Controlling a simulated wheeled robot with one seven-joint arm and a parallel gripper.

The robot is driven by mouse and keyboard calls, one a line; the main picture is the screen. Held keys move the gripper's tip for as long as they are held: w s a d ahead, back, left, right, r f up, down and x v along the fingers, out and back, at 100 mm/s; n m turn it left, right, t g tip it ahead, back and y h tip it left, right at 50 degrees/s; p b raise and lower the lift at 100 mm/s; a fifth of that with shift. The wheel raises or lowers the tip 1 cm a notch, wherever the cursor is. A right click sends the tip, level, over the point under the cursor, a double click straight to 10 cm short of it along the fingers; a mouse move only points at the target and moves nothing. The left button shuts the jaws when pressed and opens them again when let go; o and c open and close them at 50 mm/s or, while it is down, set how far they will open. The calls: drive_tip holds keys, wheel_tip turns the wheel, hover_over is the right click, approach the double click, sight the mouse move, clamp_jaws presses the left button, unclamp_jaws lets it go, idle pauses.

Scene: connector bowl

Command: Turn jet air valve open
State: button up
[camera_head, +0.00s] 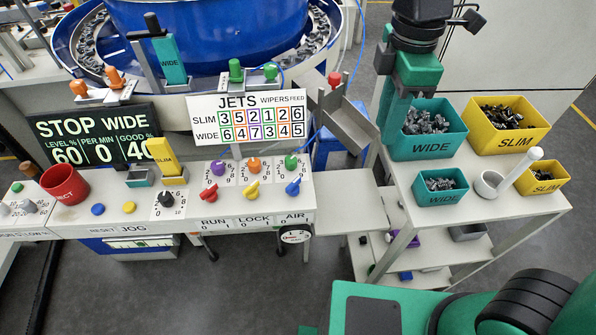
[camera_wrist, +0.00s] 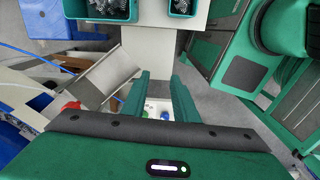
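The blue lever (camera_head: 293,187) above the AIR 0/1 label sits at the right end of the white control panel (camera_head: 130,228). It lies slanted, its upper end to the right. I take it for the jet air valve; the label does not say jet. My gripper (camera_wrist: 160,76) is open and empty, its two green fingers apart. In the head view it hangs in front of the teal WIDE bin (camera_head: 402,148), right of the panel and apart from the lever. A blue knob (camera_wrist: 165,115) shows small between the fingers in the wrist view.
Red (camera_head: 209,192) and yellow (camera_head: 251,189) levers stand left of the blue one, with a green dial (camera_head: 291,162) above it. A metal chute (camera_head: 347,122) and a red-topped valve (camera_head: 334,79) are between panel and gripper. Yellow bins (camera_head: 510,140) stand right.

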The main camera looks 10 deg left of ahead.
sight(294, 182)
drive_tip(key=s+a+n, duration=0.3)
drive_tip(key=a+n, duration=0.2)
drive_tip(key=a, duration=0.3)
drive_tip(key=s+a+n, duration=0.4)
drive_tip(key=a+n, duration=0.1)
drive_tip(key=a, duration=0.3)
drive_tip(key=f, duration=1)
drive_tip(key=shift+w+f, duration=0.2)
drive_tip(key=shift+f, duration=0.1)
clamp_jaws()
drive_tip(key=shift+d, duration=0.1)
